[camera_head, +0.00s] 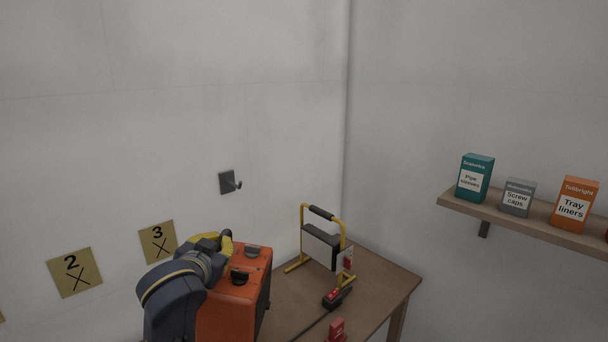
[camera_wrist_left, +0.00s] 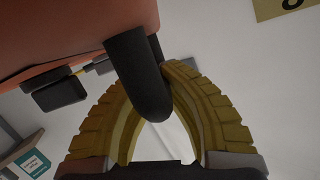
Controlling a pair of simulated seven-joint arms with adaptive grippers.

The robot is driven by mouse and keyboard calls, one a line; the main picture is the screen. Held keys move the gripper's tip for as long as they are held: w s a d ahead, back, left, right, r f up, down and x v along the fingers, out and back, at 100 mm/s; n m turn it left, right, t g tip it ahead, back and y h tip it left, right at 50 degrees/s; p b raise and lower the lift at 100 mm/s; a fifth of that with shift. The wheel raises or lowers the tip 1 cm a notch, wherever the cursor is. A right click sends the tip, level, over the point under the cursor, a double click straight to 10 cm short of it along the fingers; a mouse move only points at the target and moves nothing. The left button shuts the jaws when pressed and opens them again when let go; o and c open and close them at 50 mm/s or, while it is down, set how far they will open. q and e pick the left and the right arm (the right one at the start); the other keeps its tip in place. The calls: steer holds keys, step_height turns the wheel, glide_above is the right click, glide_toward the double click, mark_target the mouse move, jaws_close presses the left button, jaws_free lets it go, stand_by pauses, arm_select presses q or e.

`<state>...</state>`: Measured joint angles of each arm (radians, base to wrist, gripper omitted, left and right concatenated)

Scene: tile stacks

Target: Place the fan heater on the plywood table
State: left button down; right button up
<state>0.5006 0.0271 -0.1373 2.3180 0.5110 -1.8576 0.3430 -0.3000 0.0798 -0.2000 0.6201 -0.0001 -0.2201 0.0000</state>
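The fan heater appears to be the orange box (camera_head: 232,316) with dark fittings on top, at lower centre-left in the head view. Its orange body also shows in the left wrist view (camera_wrist_left: 50,28). My left gripper (camera_head: 226,244) is at its top, with yellow fingers closed in around the dark handle (camera_wrist_left: 140,75); the handle hides part of the fingertips. The wooden table (camera_head: 385,283) lies behind and right of the box. The box's underside is out of view, so I cannot tell whether it touches the table. My right gripper is not in view.
A yellow-framed work light (camera_head: 325,245) stands at the table's back. A small red and black item (camera_head: 337,298) and a red item (camera_head: 336,328) sit in front. A shelf (camera_head: 520,218) holds boxes at right. The table's right part is clear.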

arm_select(q)
steer(key=shift+r, duration=0.25)
stand_by(0.6)
